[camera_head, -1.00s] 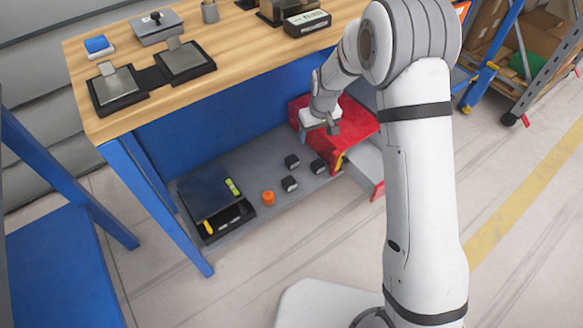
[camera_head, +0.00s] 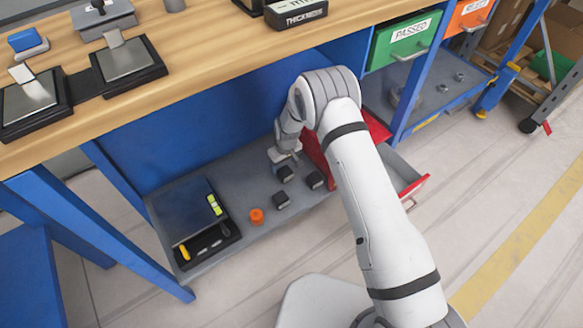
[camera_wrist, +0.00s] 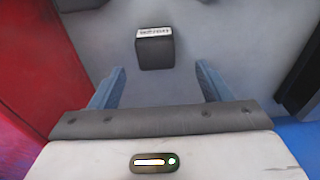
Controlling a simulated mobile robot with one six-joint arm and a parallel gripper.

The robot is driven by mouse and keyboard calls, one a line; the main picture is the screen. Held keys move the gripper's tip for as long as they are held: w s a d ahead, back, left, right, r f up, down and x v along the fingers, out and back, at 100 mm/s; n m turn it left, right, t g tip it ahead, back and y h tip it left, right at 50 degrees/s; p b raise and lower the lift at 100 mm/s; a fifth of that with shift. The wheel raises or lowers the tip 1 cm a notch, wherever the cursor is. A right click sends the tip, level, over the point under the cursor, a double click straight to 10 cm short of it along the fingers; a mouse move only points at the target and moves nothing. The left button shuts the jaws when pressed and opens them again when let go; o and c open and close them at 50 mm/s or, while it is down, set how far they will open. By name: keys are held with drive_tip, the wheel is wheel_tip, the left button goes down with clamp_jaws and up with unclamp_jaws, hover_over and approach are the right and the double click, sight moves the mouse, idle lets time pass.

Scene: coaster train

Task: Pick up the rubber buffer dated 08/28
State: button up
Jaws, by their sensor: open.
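Three small black buffers sit on the grey lower shelf in the head view: one (camera_head: 285,174) just under my gripper (camera_head: 284,160), one to its right (camera_head: 315,181), one nearer the front (camera_head: 281,200). In the wrist view a dark buffer (camera_wrist: 155,52) with a white label lies ahead of my gripper (camera_wrist: 158,85), roughly centred between the two blue fingers. The fingers are apart with nothing between them. The label's print is too small to read surely, so I cannot tell which buffer is dated 08/28.
A red cabinet (camera_head: 318,160) with an open drawer (camera_head: 405,175) stands right of the buffers; its red side (camera_wrist: 35,60) fills the wrist view's left. An orange cylinder (camera_head: 256,216) and a dark tray (camera_head: 232,243) are to the left. The wooden tabletop (camera_head: 215,60) overhangs the shelf.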

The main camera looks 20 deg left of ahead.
sight(285, 171)
drive_tip(key=shift+a+f, duration=0.15)
drive_tip(key=shift+f, duration=0.55)
drive_tip(key=f+b, duration=0.1)
drive_tip(key=f, duration=0.1)
drive_tip(key=f+b, duration=0.2)
drive_tip(key=f, duration=0.1)
drive_tip(key=shift+w+f, duration=0.35)
drive_tip(key=shift+r, duration=0.1)
drive_tip(key=shift+c, duration=0.3)
drive_tip(key=c, duration=1.1)
